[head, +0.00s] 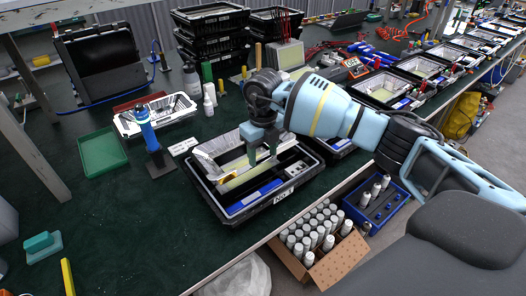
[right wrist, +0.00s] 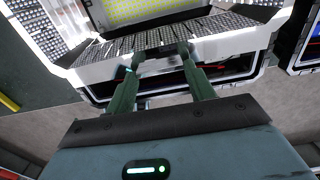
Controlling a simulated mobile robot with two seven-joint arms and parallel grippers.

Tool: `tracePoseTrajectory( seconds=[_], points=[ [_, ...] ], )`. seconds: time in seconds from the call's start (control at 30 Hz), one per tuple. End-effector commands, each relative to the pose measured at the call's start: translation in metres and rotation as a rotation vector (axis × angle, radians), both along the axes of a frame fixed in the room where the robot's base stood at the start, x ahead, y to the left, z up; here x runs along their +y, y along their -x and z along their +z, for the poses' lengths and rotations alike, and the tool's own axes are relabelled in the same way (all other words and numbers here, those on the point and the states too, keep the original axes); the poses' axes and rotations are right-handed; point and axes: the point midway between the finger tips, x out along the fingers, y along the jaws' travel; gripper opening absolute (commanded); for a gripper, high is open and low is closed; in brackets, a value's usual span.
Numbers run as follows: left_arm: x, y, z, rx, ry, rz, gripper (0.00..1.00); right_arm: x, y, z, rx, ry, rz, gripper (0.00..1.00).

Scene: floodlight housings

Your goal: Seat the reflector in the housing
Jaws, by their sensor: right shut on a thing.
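The black housing (head: 228,214) lies open on the green mat near the front edge of the bench. The silvery reflector (head: 217,146) is at the housing's back left part, around a yellowish panel (head: 236,182). My right gripper (head: 262,158) reaches down over the housing from the right. In the right wrist view its fingers (right wrist: 160,62) are shut on the near edge of the reflector (right wrist: 220,44), with the yellow dotted LED panel (right wrist: 140,12) beyond. I cannot tell whether the reflector lies flat in the housing or sits slightly above it. My left gripper is not in view.
Stacked black housings (head: 211,42) stand behind. A carton of bottles (head: 328,262) is below the bench edge. The mat at front left is mostly clear.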

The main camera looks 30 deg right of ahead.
Motion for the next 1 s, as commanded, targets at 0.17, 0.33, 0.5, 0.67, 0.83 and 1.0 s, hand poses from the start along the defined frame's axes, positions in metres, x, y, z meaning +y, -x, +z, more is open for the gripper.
tracePoseTrajectory(
  seconds=[0.17, 0.33, 0.5, 0.67, 0.83, 1.0],
  points=[
    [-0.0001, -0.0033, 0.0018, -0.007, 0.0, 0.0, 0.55, 0.0001, -0.0002, 0.001, -0.001, 0.0, 0.0, 0.17],
    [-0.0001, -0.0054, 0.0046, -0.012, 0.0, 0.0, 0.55, -0.0001, -0.0003, 0.0014, -0.001, 0.0, 0.0, 0.17],
    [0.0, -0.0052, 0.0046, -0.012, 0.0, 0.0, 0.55, -0.0001, -0.0002, 0.0004, -0.001, 0.0, 0.0, 0.17],
    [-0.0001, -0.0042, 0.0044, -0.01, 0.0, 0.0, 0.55, 0.0, -0.0002, 0.0002, -0.001, 0.0, 0.0, 0.17],
    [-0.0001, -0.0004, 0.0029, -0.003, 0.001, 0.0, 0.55, 0.0, -0.0002, -0.002, 0.0, 0.0, 0.0, 0.17],
    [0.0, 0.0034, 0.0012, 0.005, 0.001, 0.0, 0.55, -0.0001, -0.0002, -0.0058, 0.0, 0.0, 0.0, 0.17]
  ],
)
